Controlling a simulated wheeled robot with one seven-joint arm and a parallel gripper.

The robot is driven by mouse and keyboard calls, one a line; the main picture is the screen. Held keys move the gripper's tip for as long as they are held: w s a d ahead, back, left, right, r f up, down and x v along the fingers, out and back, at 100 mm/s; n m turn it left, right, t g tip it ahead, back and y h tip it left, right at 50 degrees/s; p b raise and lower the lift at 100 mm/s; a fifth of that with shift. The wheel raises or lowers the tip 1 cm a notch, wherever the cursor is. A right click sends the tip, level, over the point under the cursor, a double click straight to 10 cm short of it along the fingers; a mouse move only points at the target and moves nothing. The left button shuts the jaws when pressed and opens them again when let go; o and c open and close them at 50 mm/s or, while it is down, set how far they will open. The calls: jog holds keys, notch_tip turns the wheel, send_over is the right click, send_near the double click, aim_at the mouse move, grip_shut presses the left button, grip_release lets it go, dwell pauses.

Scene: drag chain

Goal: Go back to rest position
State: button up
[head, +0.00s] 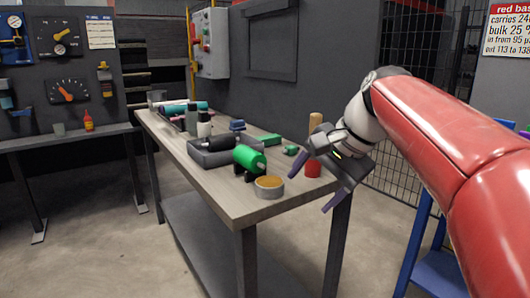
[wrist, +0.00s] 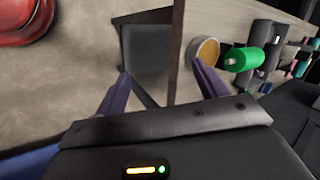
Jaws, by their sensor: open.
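My gripper (head: 310,190) is at the right front end of the workbench in the head view, with its purple fingers apart and nothing between them. In the wrist view my gripper (wrist: 160,88) also shows its two purple fingers spread wide, over the bench's end and the floor. The workbench (head: 222,186) has a wooden top and a lower shelf. A round tin with orange-brown contents (head: 269,187) stands near the bench's front corner, left of my gripper. It also shows in the wrist view (wrist: 207,52), just beyond the right finger.
A green roller (head: 249,158) rests on a dark stand behind the tin. A red-based object with a wooden handle (head: 313,168) is close to my gripper. A blue stand (head: 440,270) is at the right. Open floor (head: 110,255) lies left of the bench.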

jog(key=s+d+f+n+t+h, duration=0.1)
jog(key=s+d+f+n+h, duration=0.1)
jog(key=s+f, duration=0.7)
jog(key=s+d+f+n+h, duration=0.3)
jog(key=s+d+f+n, duration=0.1)
jog(key=s+f, duration=0.5)
jog(key=shift+s+f+n+t, duration=0.25)
jog(key=shift+f+n+t, duration=0.15)
jog(key=shift+f+n, duration=0.45)
jog(key=shift+d+r, duration=0.1)
